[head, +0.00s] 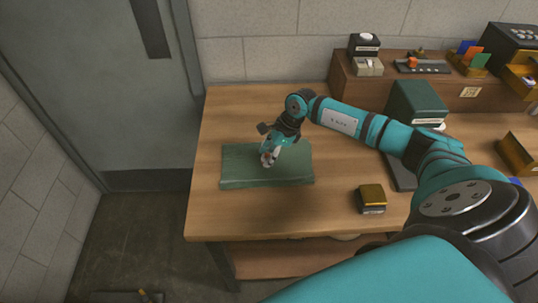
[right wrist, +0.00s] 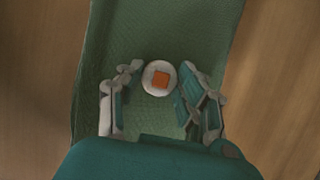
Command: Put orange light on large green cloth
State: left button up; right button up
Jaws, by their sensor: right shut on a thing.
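The large green cloth (head: 236,171) lies flat on the left part of the wooden table. It also fills the middle of the right wrist view (right wrist: 150,30). My right gripper (head: 268,160) points down over the middle of the cloth. In the right wrist view the orange light (right wrist: 160,78), a round pale disc with an orange square on top, sits between the fingertips of my right gripper (right wrist: 160,76), which are shut on it. The light is over the cloth; whether it touches the cloth I cannot tell. My left gripper is not in view.
A small box with a yellow top (head: 371,195) stands right of the cloth. A dark green box (head: 417,101) and a wooden shelf unit (head: 345,85) with small items stand at the back right. The table (head: 220,210) is bare around the cloth.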

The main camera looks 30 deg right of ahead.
jog(key=shift+s+f+b, duration=0.35)
jog(key=shift+f, duration=0.35)
grip_shut()
jog(key=o, duration=0.8)
grip_release()
jog(key=shift+s, duration=0.1)
jog(key=o, duration=0.3)
jog(key=shift+f, duration=0.15)
jog(key=shift+r, duration=0.25)
jog(key=shift+w+d+r+p, duration=0.2)
jog(key=shift+w+r+p, duration=0.05)
jog(key=shift+r+p, duration=0.55)
jog(key=shift+b+v, duration=1.6)
jog(key=shift+v, duration=4.2)
jog(key=shift+w, duration=0.2)
